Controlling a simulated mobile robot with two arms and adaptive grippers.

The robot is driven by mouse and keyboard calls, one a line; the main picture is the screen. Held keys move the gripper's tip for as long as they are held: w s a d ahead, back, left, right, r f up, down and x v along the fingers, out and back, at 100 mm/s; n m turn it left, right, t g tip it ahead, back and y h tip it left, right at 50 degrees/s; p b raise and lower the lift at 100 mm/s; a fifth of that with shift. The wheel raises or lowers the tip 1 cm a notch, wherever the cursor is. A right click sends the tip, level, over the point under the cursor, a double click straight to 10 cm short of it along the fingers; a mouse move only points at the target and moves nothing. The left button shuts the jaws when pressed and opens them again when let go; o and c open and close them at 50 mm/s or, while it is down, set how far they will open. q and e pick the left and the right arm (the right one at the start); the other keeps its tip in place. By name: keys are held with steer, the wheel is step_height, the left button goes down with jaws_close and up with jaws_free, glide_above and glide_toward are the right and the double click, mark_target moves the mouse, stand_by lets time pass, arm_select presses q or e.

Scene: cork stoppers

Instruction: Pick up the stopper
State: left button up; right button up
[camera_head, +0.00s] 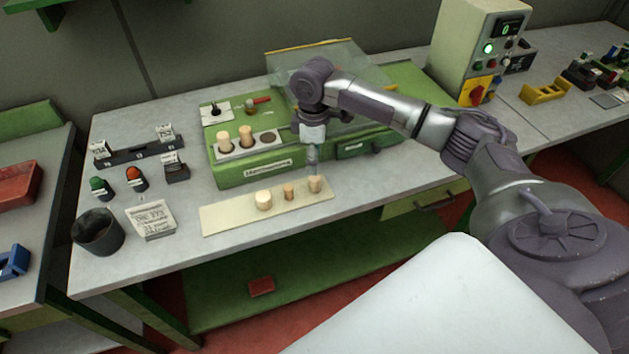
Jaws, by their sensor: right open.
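Three cork stoppers stand upright in a row on a cream board (226,216) at the table's front. They are a wide one on the left (263,200), a thin one in the middle (289,192) and one on the right (315,185). My right gripper (313,172) points down directly over the right stopper, its fingertips at or just above the stopper's top. It is open. Whether it touches the stopper cannot be told. Two more stoppers (225,143) (246,135) stand in holes of a plate on the green machine. My left gripper is not in view.
The green machine (230,176) with a raised clear cover (350,75) stands right behind the board. A dark cup (98,232), a label card (151,219) and green and red buttons lie to the left. A control box (478,50) stands at the back right.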

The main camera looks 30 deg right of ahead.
mark_target(314, 177)
steer(key=shift+f, duration=0.85)
steer(key=f, duration=0.1)
steer(key=f+p, duration=0.1)
steer(key=f, duration=0.1)
steer(key=f+p, duration=0.1)
steer(key=shift+s+a+f, duration=0.25)
steer(key=shift+s+f, duration=0.15)
steer(key=shift+f, duration=0.25)
steer(key=c, duration=0.8)
